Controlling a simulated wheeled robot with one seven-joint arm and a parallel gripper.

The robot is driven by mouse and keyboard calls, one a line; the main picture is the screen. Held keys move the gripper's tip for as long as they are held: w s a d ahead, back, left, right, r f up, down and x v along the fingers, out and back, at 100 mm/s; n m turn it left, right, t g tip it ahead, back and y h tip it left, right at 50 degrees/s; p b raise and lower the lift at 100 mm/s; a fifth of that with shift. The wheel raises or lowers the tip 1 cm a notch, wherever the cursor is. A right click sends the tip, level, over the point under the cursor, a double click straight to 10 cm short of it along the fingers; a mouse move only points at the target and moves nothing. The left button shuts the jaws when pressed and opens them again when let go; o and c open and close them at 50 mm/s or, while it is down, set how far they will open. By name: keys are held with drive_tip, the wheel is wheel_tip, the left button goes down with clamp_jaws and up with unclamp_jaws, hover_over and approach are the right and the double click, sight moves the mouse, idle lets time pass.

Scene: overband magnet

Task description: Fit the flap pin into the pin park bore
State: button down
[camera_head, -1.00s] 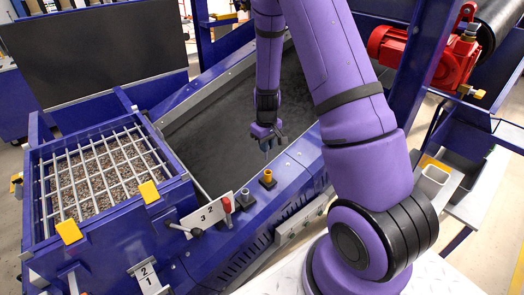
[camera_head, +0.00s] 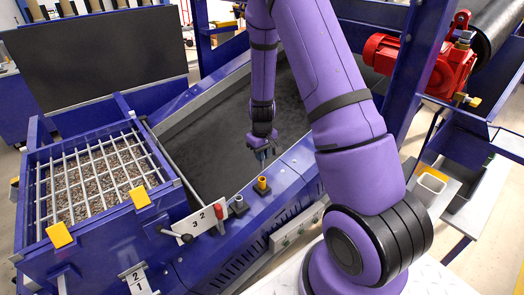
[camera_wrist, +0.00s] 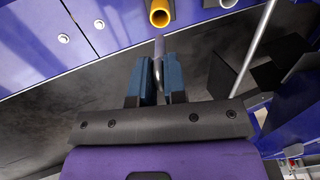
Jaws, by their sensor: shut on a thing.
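My gripper (camera_head: 262,151) hangs over the conveyor frame's edge. In the wrist view its two blue fingers (camera_wrist: 159,82) are shut on a slim grey metal pin (camera_wrist: 159,52), whose free end sticks out past the fingertips. Part of the pin is hidden between the fingers. A yellow sleeve with a round opening (camera_head: 262,184) stands on a dark base on the blue ledge, just below the gripper; it also shows at the top of the wrist view (camera_wrist: 159,14). The pin tip points towards it and appears apart from it. A grey socket (camera_head: 239,203) stands beside the sleeve; I cannot tell which is the park bore.
A barred hopper of gravel (camera_head: 97,180) stands at left. The dark belt (camera_head: 205,150) lies behind the ledge. A red motor (camera_head: 412,62) is at upper right.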

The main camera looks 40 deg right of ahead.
drive_tip(key=shift+f, duration=1.8)
drive_tip(key=shift+f, duration=2.8)
idle(0.3)
drive_tip(key=c, duration=1.1)
unclamp_jaws()
drive_tip(key=shift+r, duration=0.1)
wheel_tip(320, 180, up, 11)
drive_tip(key=shift+f, duration=0.2)
